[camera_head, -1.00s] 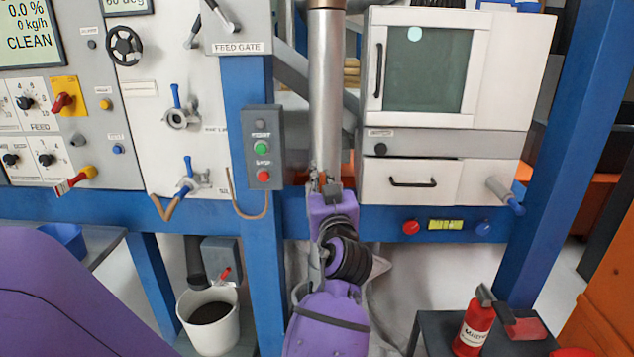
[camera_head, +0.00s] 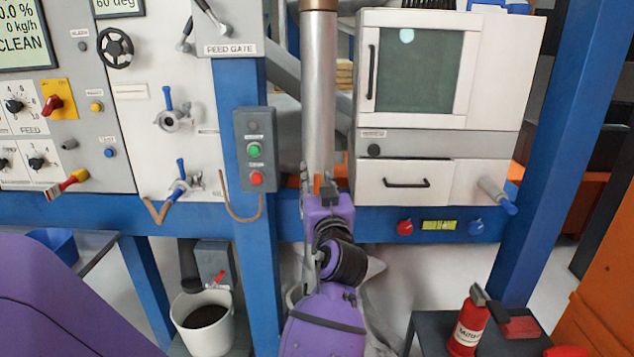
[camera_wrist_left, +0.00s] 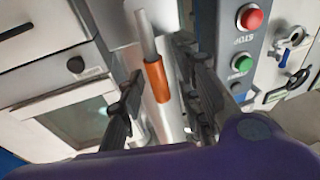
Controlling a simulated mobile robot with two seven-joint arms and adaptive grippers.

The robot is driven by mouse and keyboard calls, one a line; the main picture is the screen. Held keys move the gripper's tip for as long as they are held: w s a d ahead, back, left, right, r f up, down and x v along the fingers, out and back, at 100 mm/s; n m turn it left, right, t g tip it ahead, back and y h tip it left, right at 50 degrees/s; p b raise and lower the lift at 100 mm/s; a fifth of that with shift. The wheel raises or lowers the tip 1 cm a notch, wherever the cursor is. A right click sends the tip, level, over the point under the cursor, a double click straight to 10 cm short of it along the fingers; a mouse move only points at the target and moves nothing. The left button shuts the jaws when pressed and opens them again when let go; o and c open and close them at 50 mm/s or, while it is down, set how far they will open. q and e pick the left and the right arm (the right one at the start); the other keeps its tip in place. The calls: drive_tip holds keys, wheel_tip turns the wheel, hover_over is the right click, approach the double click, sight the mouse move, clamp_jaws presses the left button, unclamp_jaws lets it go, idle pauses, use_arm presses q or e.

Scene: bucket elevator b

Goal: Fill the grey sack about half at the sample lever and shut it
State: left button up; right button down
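The sample lever appears as an orange grip on a metal rod (camera_wrist_left: 157,80) in the left wrist view. Its orange (camera_head: 318,184) also shows in the head view, at the foot of the grey vertical pipe. My left gripper (camera_head: 322,180) is open, with a finger on each side of the orange grip. The wrist view shows gaps between the fingers (camera_wrist_left: 165,103) and the grip. A pale grey, cloth-like shape (camera_head: 375,268) shows behind my left arm, probably the grey sack. My arm hides most of it, so its mouth and filling cannot be seen. My right gripper is out of view.
A grey button box (camera_head: 255,150) sits left of the pipe, and a white cabinet (camera_head: 490,85) right of it. A blue beam (camera_head: 400,205) crosses below them. A white bucket of dark material (camera_head: 203,320) stands low left; a red extinguisher (camera_head: 468,325) stands low right.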

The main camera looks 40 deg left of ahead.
use_arm(q)
drive_tip(key=v, duration=1.2)
idle(6.8)
